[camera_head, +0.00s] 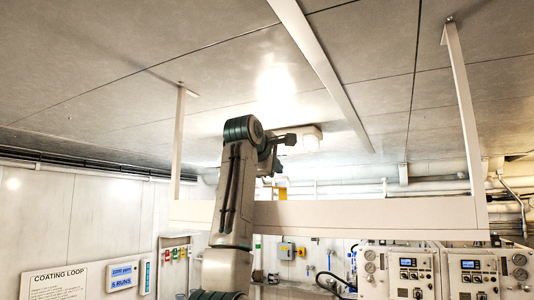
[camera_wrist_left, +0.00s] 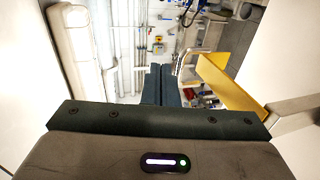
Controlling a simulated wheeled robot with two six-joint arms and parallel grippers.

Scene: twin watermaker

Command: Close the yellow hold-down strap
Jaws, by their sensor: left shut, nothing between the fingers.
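The yellow hold-down strap (camera_wrist_left: 222,82) shows in the left wrist view as a bent, broad yellow piece just right of my fingers. In the head view only a small yellow part (camera_head: 282,191) shows above the top edge of the hanging white beam, behind my arm. My left gripper (camera_head: 278,168) is raised above that beam, close to the yellow part. In the left wrist view its two dark fingers (camera_wrist_left: 160,86) are together and empty, with the strap beside them. I cannot tell whether they touch it. My right gripper is not in view.
A white beam (camera_head: 370,215) hangs from the ceiling on two posts and crosses in front of me. A pale rounded body (camera_wrist_left: 75,40) lies at the left of the wrist view. Control panels (camera_head: 400,272) stand low on the right.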

